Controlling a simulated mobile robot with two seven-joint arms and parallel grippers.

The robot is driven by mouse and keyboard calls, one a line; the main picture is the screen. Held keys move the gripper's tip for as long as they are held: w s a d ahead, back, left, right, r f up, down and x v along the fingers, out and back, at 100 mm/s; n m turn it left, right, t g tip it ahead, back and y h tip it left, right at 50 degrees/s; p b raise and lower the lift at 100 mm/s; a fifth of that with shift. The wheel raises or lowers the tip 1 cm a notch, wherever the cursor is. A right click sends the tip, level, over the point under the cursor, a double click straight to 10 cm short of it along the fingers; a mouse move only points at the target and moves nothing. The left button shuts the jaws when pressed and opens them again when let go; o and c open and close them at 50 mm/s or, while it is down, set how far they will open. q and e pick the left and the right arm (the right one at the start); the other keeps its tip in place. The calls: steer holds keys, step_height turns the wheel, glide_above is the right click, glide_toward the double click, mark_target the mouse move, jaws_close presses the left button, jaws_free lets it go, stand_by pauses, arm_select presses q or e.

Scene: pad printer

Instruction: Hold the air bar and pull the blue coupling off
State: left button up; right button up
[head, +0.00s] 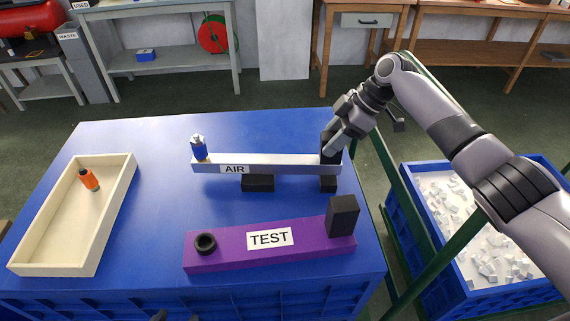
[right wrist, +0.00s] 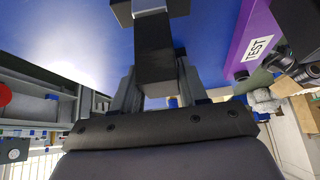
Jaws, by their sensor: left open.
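The air bar (head: 290,163) is a pale bar labelled AIR, lying raised on black supports on the blue table. The blue coupling (head: 199,150), with a silver top, stands upright on its left end. My right gripper (head: 332,146) is at the bar's right end, shut on the upright black block there. In the right wrist view that black block (right wrist: 154,55) sits between my right gripper's two fingers (right wrist: 157,88). Only dark tips of my left gripper (head: 165,316) show at the bottom edge of the head view, open and well away from the coupling.
A cream tray (head: 118,215) at the left holds an orange coupling (head: 89,180). A purple TEST bar (head: 213,258) with a black ring and black block lies in front of the air bar. A blue crate (head: 408,215) of white pieces stands right of the table, beyond green rails.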

steer(key=c, duration=0.5)
steer(key=shift+r, duration=0.1)
jaws_close()
steer(key=shift+f, duration=0.25)
steer(key=shift+s+f, duration=0.1)
steer(key=shift+f, duration=0.1)
